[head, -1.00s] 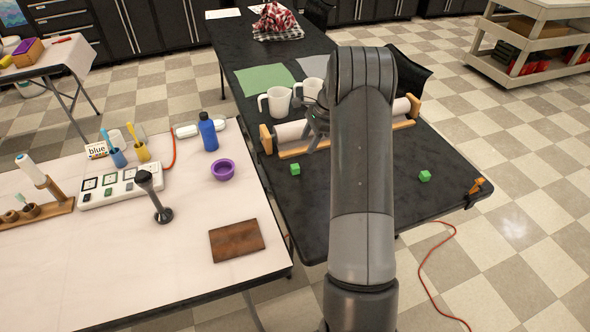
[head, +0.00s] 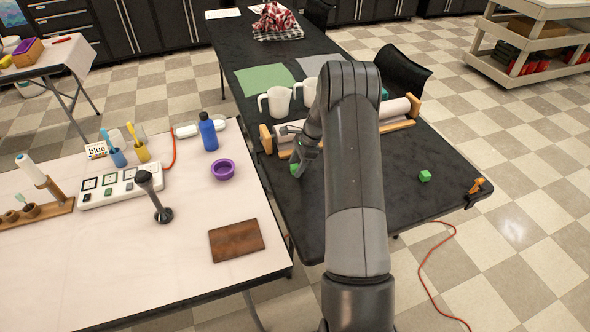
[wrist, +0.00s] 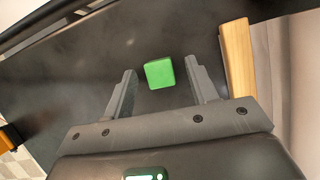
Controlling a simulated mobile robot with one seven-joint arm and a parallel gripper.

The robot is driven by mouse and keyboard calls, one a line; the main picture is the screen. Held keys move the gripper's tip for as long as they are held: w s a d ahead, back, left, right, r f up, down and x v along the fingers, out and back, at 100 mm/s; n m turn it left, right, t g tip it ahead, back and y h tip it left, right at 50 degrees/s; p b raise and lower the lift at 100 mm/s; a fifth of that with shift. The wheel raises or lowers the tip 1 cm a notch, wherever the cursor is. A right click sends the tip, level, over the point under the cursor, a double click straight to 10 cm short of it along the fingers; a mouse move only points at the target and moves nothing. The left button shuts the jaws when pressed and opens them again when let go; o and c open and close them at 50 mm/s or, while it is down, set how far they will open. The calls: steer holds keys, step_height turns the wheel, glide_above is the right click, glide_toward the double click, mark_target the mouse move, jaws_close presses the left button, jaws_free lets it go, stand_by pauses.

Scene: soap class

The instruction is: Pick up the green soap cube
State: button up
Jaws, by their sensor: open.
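A small green soap cube (head: 295,170) lies on the black table (head: 300,220) near its left edge, partly hidden by my gripper in the head view. In the wrist view the green cube (wrist: 159,73) lies ahead, between the lines of the two fingers and near their tips. My gripper (wrist: 160,80) is open and empty, with a finger on each side of the cube and a gap to each. A second green cube (head: 425,176) lies farther right on the same table, clear of the gripper.
A paper roll (head: 397,108) on a wooden holder (head: 414,106) lies behind the cube. In the wrist view a wooden piece (wrist: 237,60) is close by the right finger. White mugs (head: 275,101) stand behind the roll. An orange clamp (head: 479,186) is at the table's right corner.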

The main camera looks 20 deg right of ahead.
steer(key=c, duration=1)
steer(key=shift+r, duration=0.1)
steer(key=shift+c, duration=0.2)
